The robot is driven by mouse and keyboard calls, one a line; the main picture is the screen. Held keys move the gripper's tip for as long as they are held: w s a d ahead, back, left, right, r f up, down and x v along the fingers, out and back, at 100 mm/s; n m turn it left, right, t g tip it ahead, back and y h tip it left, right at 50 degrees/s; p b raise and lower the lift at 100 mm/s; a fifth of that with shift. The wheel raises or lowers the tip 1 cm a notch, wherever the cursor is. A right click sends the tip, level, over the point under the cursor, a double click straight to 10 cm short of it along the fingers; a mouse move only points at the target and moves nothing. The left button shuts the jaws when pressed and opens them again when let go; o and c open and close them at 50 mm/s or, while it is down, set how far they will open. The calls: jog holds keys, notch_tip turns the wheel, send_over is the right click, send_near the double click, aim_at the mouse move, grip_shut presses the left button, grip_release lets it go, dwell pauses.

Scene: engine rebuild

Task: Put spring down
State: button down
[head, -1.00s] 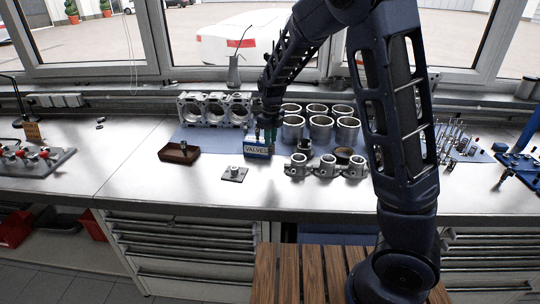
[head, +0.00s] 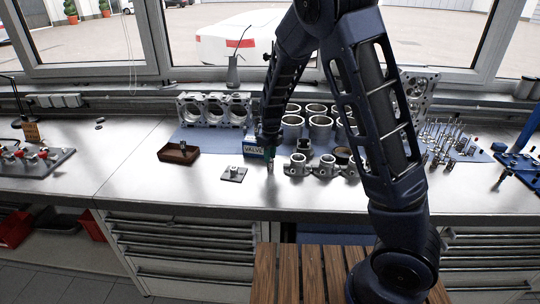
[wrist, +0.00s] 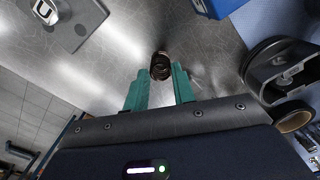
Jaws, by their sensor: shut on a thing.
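The spring (wrist: 160,66) is a small dark coil, seen nearly end-on between the green fingertips of my gripper (wrist: 159,76) in the wrist view. My gripper is shut on it, over bare shiny metal bench top. Whether the spring touches the bench is hard to tell. In the head view my gripper (head: 270,166) is just in front of the blue VALVES box (head: 254,152) and right of the small grey plate with a post (head: 233,175). The spring is too small to make out clearly there.
Grey piston-like parts (head: 325,168) stand close on the right, with cylinder liners (head: 319,128) behind. A brown tray (head: 166,156) with a dark part in it is further left. The bench (head: 130,185) is clear at the front left.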

jog(key=shift+f, duration=0.1)
jog(key=c, duration=1.2)
grip_release()
jog(key=shift+o, duration=0.2)
